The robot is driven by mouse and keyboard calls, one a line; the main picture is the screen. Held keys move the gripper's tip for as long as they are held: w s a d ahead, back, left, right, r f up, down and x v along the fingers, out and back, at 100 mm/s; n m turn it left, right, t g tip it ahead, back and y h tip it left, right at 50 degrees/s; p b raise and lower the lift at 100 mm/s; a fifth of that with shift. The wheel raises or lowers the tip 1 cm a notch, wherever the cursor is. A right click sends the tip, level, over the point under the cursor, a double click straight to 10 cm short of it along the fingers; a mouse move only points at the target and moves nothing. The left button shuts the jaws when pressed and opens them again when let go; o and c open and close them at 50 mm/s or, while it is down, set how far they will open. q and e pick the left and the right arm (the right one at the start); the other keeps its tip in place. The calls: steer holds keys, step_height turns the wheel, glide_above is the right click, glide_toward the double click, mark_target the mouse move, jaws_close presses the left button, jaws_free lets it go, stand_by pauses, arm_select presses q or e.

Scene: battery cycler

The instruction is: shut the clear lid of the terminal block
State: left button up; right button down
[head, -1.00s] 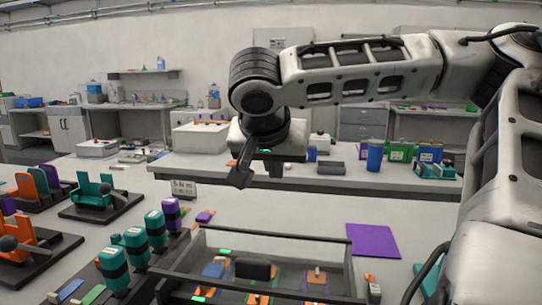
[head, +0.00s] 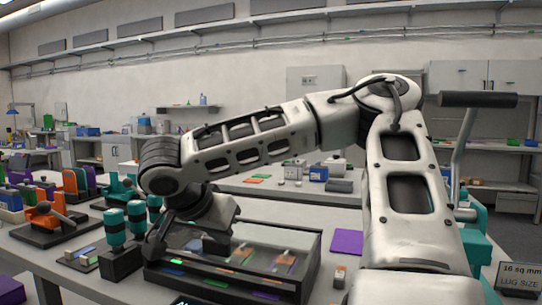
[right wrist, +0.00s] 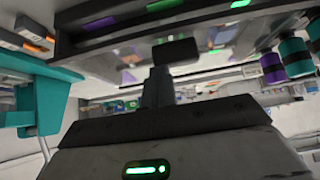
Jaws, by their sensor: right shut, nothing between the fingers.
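The terminal block (head: 222,292) stands on the table in the lower middle of the head view, a dark-framed case with coloured parts inside. Its clear lid (head: 280,245) shows as a see-through panel with a dark edge and a black block-like tab (head: 215,244); I cannot tell its exact tilt. My left gripper is not in view.
Teal cylinders (head: 116,230) stand just left of the case. Orange and teal lever fixtures (head: 47,222) are farther left. A purple mat (head: 346,242) lies to the right. A lug-size sign (head: 519,278) and a metal handle (head: 470,130) are at far right.

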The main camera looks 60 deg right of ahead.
mark_target(225, 259)
steer(key=shift+s+a+f+b, duration=0.15)
steer(key=shift+a+f+b, duration=0.15)
steer(key=shift+f, duration=0.35)
steer(key=shift+s+a+f+b, duration=0.1)
steer(key=shift+a+f+b, duration=0.2)
steer(key=shift+f, duration=0.45)
steer(key=shift+w+d+f, duration=0.1)
steer(key=shift+w+d, duration=0.05)
steer(key=shift+d, duration=0.05)
steer(key=p+v, duration=0.2)
steer(key=v, duration=0.1)
steer(key=shift+r, duration=0.35)
arm_select(q)
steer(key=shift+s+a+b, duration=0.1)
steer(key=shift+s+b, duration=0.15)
steer(key=shift+b, duration=0.2)
arm_select(e)
steer(key=a+f, duration=0.2)
steer(key=a, duration=0.5)
steer(key=shift+s+a, duration=0.35)
steer(key=shift+s, duration=0.05)
steer(key=shift+f, duration=0.1)
